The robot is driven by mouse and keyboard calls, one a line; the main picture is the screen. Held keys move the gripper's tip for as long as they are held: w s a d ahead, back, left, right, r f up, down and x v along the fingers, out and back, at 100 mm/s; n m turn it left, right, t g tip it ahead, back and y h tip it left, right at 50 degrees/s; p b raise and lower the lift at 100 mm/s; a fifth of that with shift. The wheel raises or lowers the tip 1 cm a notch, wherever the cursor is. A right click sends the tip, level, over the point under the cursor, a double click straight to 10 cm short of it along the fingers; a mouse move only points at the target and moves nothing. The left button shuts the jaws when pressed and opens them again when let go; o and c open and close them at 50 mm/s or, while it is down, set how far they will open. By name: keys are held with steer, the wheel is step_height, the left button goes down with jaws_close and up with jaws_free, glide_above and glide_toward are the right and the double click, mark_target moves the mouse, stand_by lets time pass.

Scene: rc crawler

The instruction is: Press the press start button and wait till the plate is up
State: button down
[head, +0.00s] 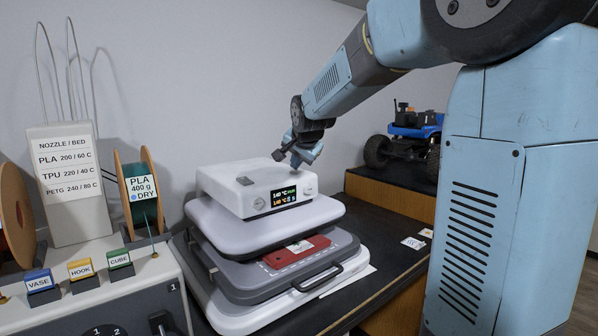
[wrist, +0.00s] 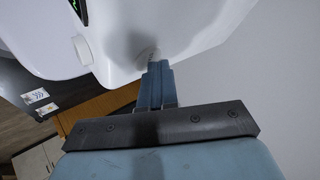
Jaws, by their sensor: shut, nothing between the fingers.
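The heat press has a white top housing (head: 255,184) with a lit display (head: 284,196) reading 140 °C on two lines. Its pale upper plate (head: 262,226) stands above the grey lower platen (head: 240,272), with a visible gap at the front. My gripper (head: 303,158) is at the housing's right rear side. In the wrist view my gripper (wrist: 156,66) is shut and empty, its tips at a small round button (wrist: 148,54) on the white housing wall. They look in contact, but the tips partly cover the button. That button is hidden in the head view.
A red piece (head: 296,252) lies on the lower platen, behind a dark front handle (head: 330,280). A round knob (wrist: 83,50) is on the housing front. A blue crawler (head: 408,140) stands on a wooden block at the back right. Filament spools and a control box stand left.

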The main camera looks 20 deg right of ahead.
mark_target(297, 172)
stand_by(0.5)
steer(key=shift+r, duration=0.8)
steer(key=shift+r, duration=2.5)
steer(key=s+f+n+g, duration=0.1)
steer(key=s+f+n, duration=0.3)
steer(key=s, duration=1.4)
steer(key=s+d+f+n+g, duration=0.1)
steer(key=s+f+n, duration=0.4)
steer(key=s, duration=1.3)
step_height(297, 172, down, 4)
steer(key=shift+f+g, duration=0.1)
steer(key=shift+g, duration=0.7)
